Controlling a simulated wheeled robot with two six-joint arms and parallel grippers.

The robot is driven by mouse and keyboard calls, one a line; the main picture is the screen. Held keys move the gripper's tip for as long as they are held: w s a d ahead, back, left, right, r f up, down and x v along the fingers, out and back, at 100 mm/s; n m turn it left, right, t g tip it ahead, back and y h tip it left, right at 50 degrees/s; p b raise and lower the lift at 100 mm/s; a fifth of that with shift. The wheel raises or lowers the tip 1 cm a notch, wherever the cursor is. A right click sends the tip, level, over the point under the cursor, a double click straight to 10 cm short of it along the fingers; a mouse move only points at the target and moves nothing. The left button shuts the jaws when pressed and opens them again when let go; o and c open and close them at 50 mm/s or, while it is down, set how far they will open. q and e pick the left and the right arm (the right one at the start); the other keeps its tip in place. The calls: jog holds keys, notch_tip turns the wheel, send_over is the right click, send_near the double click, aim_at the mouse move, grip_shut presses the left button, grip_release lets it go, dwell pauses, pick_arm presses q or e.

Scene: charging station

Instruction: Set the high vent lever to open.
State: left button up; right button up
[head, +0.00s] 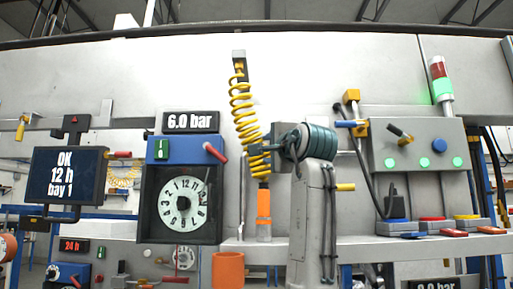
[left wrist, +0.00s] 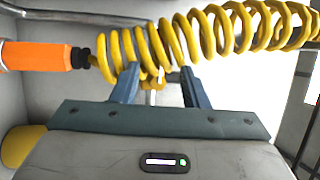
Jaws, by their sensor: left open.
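No label in the frames marks the high vent lever, so I cannot tell which handle it is. My left gripper (head: 266,144) is high in front of the wall panel, right beside the yellow coiled hose (head: 243,108). In the left wrist view its two fingers (left wrist: 160,72) are apart. A small yellow part with a pale stem (left wrist: 156,84) shows between them, with the coil just beyond. I cannot tell whether that part is a lever or belongs to the hose. My right gripper is in neither view.
An orange tool (head: 264,205) hangs below the coil. A red handle (head: 215,153) sticks out by the dial gauge (head: 182,203). A blue-tipped handle (head: 346,124) and a yellow handle (head: 346,187) are right of my arm. A grey button box (head: 417,140) is further right.

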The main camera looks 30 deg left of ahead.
pick_arm(q)
jog(key=p+x, duration=0.4)
jog(key=x, duration=0.4)
jog(key=shift+a, duration=0.4)
jog(key=shift+w, duration=0.1)
jog(key=shift+d, duration=0.2)
jog(key=shift+d+r, duration=0.1)
jog(key=shift+d, duration=0.1)
jog(key=shift+c, duration=1.1)
jog(key=shift+a, duration=0.15)
grip_shut()
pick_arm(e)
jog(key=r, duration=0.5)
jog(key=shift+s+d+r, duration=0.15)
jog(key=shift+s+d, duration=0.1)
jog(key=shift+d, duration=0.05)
